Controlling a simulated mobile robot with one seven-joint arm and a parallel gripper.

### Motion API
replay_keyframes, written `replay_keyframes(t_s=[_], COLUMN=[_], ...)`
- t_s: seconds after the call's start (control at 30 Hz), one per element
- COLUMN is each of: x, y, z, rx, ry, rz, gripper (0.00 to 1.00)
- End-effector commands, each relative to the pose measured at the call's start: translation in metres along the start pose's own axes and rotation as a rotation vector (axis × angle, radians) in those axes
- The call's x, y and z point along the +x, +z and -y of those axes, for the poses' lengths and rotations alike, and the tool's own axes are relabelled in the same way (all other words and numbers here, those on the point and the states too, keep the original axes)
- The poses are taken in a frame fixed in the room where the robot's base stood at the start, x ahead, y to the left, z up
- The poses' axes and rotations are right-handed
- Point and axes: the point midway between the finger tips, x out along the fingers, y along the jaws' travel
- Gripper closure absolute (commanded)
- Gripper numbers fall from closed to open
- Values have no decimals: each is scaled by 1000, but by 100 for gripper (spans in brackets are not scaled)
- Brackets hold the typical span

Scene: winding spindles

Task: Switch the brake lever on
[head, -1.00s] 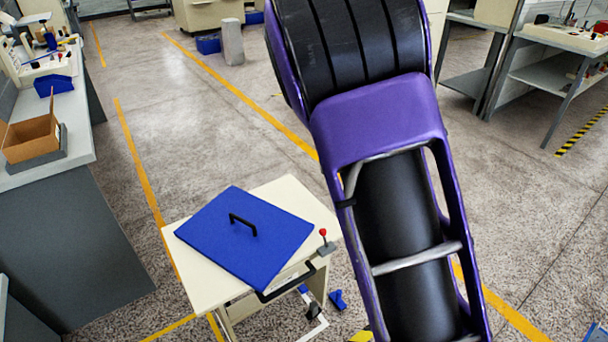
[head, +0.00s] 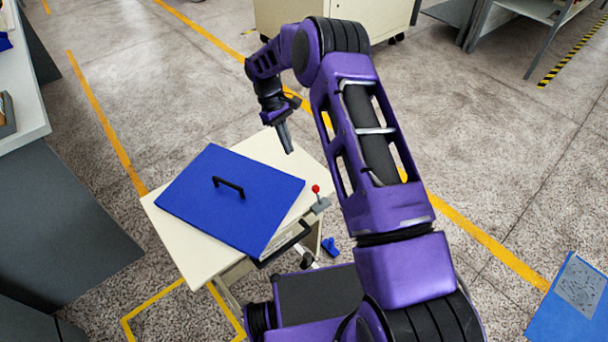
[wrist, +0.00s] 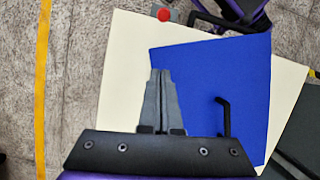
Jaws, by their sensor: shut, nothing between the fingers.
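The brake lever (head: 316,192) is a short stick with a red knob on a small grey base at the right edge of a cream cart top (head: 170,225). In the wrist view the red knob (wrist: 163,14) shows at the top, seen from above, beside the cart's edge. My gripper (head: 288,146) is above the far part of the cart, up and to the left of the lever in the head view, and apart from it. In the wrist view its fingers (wrist: 160,75) are together with nothing between them, pointing towards the knob.
A blue panel (head: 270,195) with a black handle (head: 229,187) lies on the cart top. A black push bar (head: 285,247) is on the cart's near side, close to the lever. A grey bench (head: 60,230) stands at the left. Floor is open behind the cart.

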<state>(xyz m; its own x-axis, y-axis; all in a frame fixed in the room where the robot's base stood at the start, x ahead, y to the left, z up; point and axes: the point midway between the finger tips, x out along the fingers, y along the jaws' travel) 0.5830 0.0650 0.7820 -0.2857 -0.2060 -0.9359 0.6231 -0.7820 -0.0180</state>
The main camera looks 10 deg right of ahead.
Motion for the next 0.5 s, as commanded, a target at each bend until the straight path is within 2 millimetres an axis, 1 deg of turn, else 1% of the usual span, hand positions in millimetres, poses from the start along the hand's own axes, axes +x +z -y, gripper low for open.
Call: replay_keyframes(t_s=[0.27, 0.37, 0.5], x=[3, 12, 37], y=[0, 0, 0], z=[0, 0, 0], rx=[0, 1, 1], ry=[0, -1, -2], rz=[0, 2, 2], gripper=[100, 100, 100])
